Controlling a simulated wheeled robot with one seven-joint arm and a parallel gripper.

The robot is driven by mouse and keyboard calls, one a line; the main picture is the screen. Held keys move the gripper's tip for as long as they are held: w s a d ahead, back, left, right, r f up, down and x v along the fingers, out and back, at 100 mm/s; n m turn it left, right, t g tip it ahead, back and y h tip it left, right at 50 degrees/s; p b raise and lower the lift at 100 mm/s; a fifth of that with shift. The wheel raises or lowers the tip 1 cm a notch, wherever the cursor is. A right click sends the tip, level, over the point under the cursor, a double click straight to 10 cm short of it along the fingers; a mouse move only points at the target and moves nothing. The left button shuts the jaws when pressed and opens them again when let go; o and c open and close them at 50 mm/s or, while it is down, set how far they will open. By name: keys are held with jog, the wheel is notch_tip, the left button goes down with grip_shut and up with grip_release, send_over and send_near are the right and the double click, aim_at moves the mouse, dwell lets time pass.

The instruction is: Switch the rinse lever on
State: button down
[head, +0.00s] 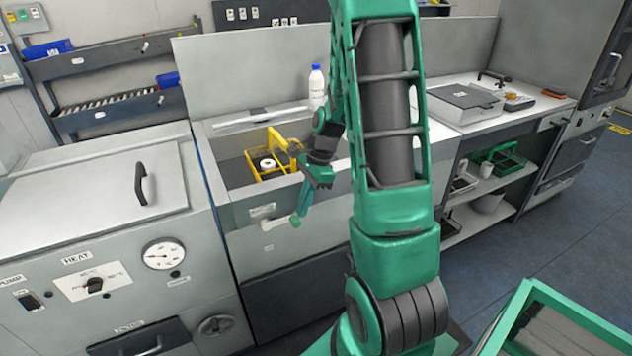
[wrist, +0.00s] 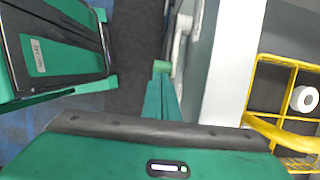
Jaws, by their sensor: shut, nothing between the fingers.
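The rinse lever (head: 277,224) is a pale handle on the front face of the sink unit, below a small label. In the wrist view a white lever (wrist: 182,38) stands out from the front panel. My gripper (head: 299,212) is shut and empty, pointing down in front of the sink's front face, with its tips close to the lever's right end. In the wrist view my gripper's fingertips (wrist: 162,68) are just left of the lever. I cannot tell whether they touch it.
A yellow basket (head: 255,163) holding a white roll (head: 267,165) sits in the sink basin. A white bottle with a blue cap (head: 316,84) stands behind. The heater unit (head: 100,205) is at left. A green-framed bin (head: 525,300) is at lower right. Floor lies open at right.

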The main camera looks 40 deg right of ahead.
jog(key=d+v, duration=0.1)
jog(key=v, duration=1.1)
jog(key=shift+s+f, duration=0.25)
jog(key=shift+d, duration=0.15)
jog(key=shift+w+a+r, duration=0.3)
jog(key=shift+a+r, duration=0.55)
jog(key=shift+r, duration=0.05)
jog(key=shift+f, duration=0.1)
jog(key=x, duration=1.3)
jog(key=shift+a+f, duration=0.15)
jog(key=shift+f, duration=0.2)
